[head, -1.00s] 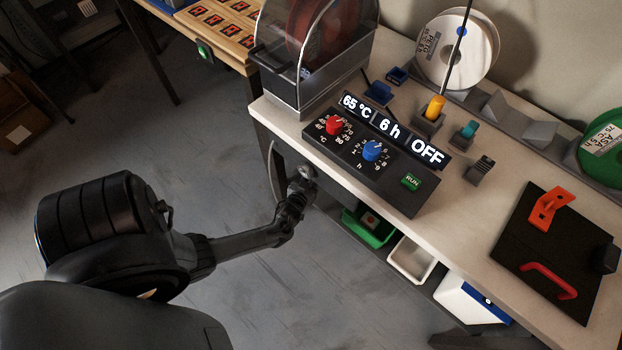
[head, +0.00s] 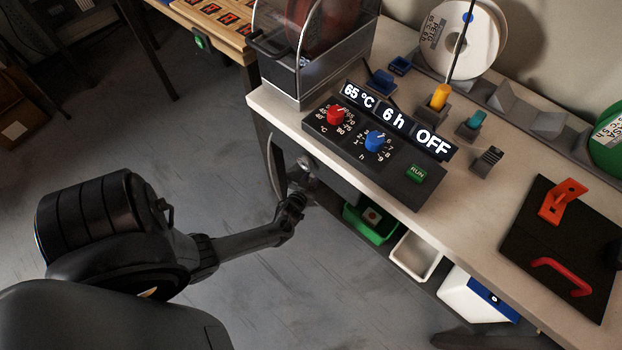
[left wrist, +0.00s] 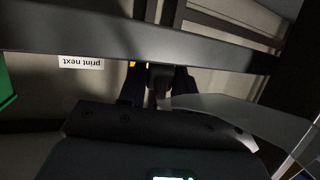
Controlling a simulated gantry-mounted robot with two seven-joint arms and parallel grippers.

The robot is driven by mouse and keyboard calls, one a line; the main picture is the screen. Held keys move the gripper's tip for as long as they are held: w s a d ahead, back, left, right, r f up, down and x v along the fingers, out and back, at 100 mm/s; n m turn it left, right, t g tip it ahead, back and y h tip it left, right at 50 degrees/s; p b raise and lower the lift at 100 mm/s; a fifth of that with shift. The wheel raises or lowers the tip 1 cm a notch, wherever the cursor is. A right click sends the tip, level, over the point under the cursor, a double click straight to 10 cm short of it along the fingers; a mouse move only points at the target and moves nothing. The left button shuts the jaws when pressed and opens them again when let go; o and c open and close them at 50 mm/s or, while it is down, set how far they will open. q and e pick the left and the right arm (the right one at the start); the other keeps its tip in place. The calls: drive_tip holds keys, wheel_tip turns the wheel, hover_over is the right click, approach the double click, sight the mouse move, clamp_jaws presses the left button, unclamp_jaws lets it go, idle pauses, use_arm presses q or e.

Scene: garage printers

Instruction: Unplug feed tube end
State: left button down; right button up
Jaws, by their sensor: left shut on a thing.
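My left gripper (left wrist: 160,88) is shut on a small dark piece (left wrist: 161,74) in the left wrist view, between its two dark fingers. I cannot tell for sure whether this is the feed tube end. In the head view my left arm reaches to the table's front left edge, where the gripper (head: 301,172) is small and partly hidden below the tabletop. A thin grey curved strand (head: 269,168) hangs beside it there and may be the feed tube. My right gripper is not in view.
The white workbench (head: 272,104) carries a control panel (head: 350,150) with red and blue knobs, its display reading OFF. A clear-sided spool box (head: 330,60) stands behind it. Green (head: 368,224) and white (head: 414,258) bins sit below. A dark bar (left wrist: 130,42) crosses close beyond the gripper.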

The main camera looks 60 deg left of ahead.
use_arm(q)
drive_tip(key=c, duration=0.7)
unclamp_jaws()
drive_tip(key=p+v, duration=0.5)
drive_tip(key=v, duration=0.4)
drive_tip(key=w+d+r+m+g+h, duration=0.35)
drive_tip(key=d+r+h, duration=0.25)
drive_tip(key=d+r, duration=0.55)
drive_tip(key=s+d+r+m+g+h, duration=0.2)
drive_tip(key=s+d+r+m, duration=0.1)
drive_tip(key=s+d+r, duration=0.3)
drive_tip(key=s+d+r+m+g+h, duration=0.1)
drive_tip(key=s+d+r+m+g, duration=0.3)
drive_tip(key=r, duration=0.4)
wheel_tip(320, 180, up, 59)
drive_tip(key=n+t+p, duration=0.1)
drive_tip(key=p, duration=5.8)
drive_tip(key=shift+s, duration=0.4)
